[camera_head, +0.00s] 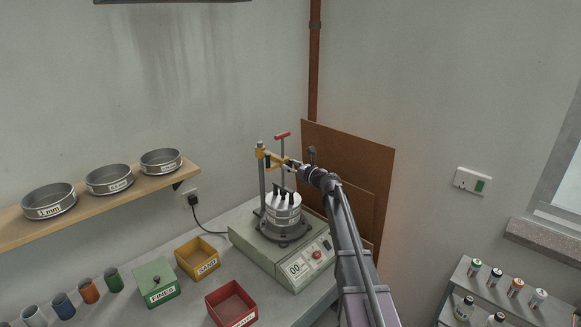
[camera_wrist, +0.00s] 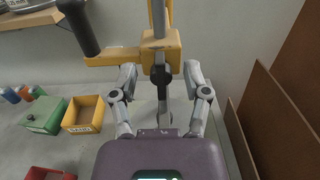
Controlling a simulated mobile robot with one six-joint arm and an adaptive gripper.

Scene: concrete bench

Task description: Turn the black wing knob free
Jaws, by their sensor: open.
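The black wing knob (camera_wrist: 161,77) sits on the front of the yellow clamp bracket (camera_wrist: 145,50) in the wrist view, with a grey stem showing below it. My gripper (camera_wrist: 160,72) is open, with one finger to each side of the knob and a clear gap on both sides. In the head view my gripper (camera_head: 293,164) is beside the yellow bracket (camera_head: 276,158), above the sieve shaker (camera_head: 283,245). I cannot make out the knob there. A black cylindrical handle (camera_wrist: 78,27) stands at the bracket's left end.
A red T-handle (camera_head: 282,136) rises behind the bracket. The sieve stack (camera_head: 283,210) stands below. Brown boards (camera_head: 348,150) lean in the corner on the right. Red (camera_head: 232,303), yellow (camera_head: 197,258) and green (camera_head: 155,282) boxes stand left on the bench. A shelf (camera_head: 100,205) holds sieves.

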